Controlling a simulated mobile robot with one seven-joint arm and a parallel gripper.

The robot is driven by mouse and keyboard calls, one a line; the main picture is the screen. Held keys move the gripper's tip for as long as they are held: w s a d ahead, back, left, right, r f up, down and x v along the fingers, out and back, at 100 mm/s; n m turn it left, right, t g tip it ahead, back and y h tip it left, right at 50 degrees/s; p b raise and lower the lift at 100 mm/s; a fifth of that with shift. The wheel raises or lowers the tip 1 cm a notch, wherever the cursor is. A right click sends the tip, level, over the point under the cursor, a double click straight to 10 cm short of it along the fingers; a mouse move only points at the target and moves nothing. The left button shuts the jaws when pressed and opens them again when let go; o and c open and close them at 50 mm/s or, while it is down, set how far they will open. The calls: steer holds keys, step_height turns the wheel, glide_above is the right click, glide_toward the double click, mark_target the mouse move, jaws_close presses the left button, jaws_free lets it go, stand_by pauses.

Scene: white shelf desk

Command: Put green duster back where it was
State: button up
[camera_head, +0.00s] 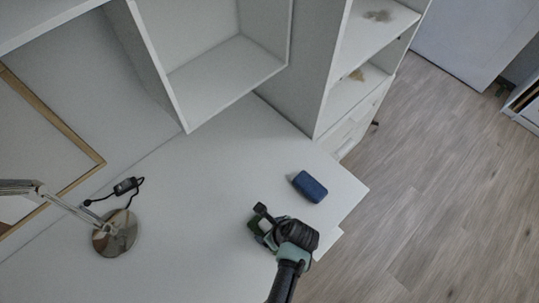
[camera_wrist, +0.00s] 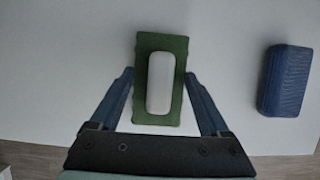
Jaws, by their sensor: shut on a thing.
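The green duster (camera_wrist: 160,122) has a dark green pad with a white, rounded block along its middle. It lies between the two blue fingers of my gripper (camera_wrist: 160,76) in the wrist view, and my gripper is shut on it. In the head view my gripper (camera_head: 262,219) is over the front right part of the white desk (camera_head: 205,190). There my gripper hides most of the duster, with only a bit of green and white showing. I cannot tell whether the duster touches the desk top.
A blue block (camera_head: 310,186) lies on the desk beyond my gripper; it is right of the duster in the wrist view (camera_wrist: 286,80). A lamp base (camera_head: 115,234) with a cable stands at the left. Shelves (camera_head: 225,65) rise behind. The desk's right edge is close.

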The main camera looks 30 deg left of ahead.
steer(key=o, duration=1.3)
steer(key=shift+o, duration=0.2)
